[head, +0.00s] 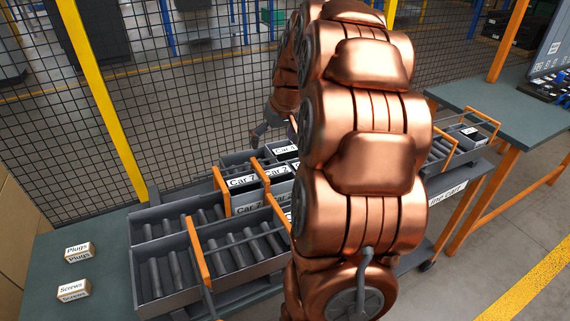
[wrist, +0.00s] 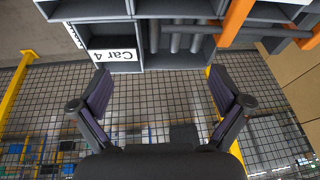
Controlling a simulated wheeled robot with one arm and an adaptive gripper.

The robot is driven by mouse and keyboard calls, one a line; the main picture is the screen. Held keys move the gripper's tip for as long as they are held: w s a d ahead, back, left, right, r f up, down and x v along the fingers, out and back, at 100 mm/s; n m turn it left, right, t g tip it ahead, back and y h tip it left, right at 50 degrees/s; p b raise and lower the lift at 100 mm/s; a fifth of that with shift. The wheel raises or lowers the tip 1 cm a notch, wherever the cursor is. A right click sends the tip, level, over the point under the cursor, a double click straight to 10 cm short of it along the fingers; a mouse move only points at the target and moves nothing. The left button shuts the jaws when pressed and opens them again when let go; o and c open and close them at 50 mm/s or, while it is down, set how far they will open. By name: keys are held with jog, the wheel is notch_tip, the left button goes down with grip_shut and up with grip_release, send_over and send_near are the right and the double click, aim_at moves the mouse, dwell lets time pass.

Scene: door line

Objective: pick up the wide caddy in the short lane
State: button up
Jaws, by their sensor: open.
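Dark grey caddies with white "Car" labels stand among the roller lanes in the head view; one labelled caddy (head: 243,182) is left of my arm. I cannot tell which is the wide one in the short lane. In the wrist view a grey caddy with a "Car 4" label (wrist: 112,54), seen upside down, is at the top, beyond my fingertips. My gripper (wrist: 162,92) is open and empty, its two fingers spread wide and apart from the caddy. In the head view my copper arm hides much of the middle of the lanes.
Roller lanes (head: 165,282) with orange bars fill the near bench. Small boxes marked Plugs (head: 78,252) and Screws (head: 73,290) sit on its left end. A mesh fence with a yellow post (head: 100,95) stands behind. A green-topped table (head: 490,100) is at the right; floor beside it is clear.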

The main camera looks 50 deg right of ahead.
send_near(285, 150)
jog(key=f, duration=0.2)
jog(key=shift+m+t+h, duration=0.3)
jog(key=shift+t+h, duration=0.1)
jog(key=shift+a+x, duration=0.1)
jog(key=shift+x, duration=1.65)
jog(key=shift+a+x, duration=0.15)
jog(key=shift+x, duration=1.6)
jog(key=shift+w+d, duration=0.1)
jog(key=shift+c, duration=0.2)
jog(key=c, duration=1.2)
